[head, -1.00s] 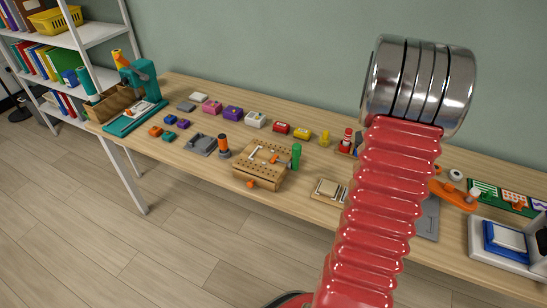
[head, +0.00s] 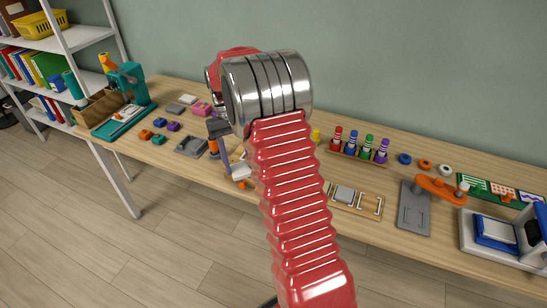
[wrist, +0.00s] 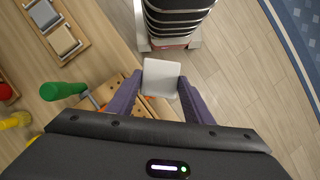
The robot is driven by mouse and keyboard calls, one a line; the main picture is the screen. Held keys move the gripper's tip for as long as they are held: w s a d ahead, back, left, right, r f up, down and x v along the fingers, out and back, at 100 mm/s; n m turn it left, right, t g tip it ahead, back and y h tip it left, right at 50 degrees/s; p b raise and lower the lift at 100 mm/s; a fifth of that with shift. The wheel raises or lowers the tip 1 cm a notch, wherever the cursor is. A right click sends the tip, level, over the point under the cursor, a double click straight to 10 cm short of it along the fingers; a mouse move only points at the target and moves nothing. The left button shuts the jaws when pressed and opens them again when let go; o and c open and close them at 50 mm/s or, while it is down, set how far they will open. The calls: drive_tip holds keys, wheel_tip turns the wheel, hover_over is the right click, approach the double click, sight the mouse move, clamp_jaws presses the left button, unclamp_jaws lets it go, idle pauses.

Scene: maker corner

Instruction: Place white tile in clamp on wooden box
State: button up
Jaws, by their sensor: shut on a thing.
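My gripper (wrist: 160,82) is shut on the white tile (wrist: 161,76), its two purple fingers on either side of it in the wrist view. The wooden box (wrist: 108,90), with rows of holes, lies beneath and to the left of the tile, partly covered by the fingers. A bit of orange from the clamp shows between the fingers. How high the tile is above the box cannot be told. In the head view my arm hides most of the box, and my gripper (head: 229,158) points down over it, near the table's front edge.
Several coloured pegs (head: 367,145) stand in a rack behind. Bare floor (wrist: 243,75) lies right of the tile.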

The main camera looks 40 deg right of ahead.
drive_tip(key=w+a+f+n+h, duration=0.1)
drive_tip(key=w+a+f+n, duration=0.1)
drive_tip(key=a, duration=1.2)
drive_tip(key=shift+w+a+n, duration=0.15)
drive_tip(key=shift+w+n, duration=0.15)
drive_tip(key=shift+w, duration=0.15)
drive_tip(key=shift+s, duration=0.1)
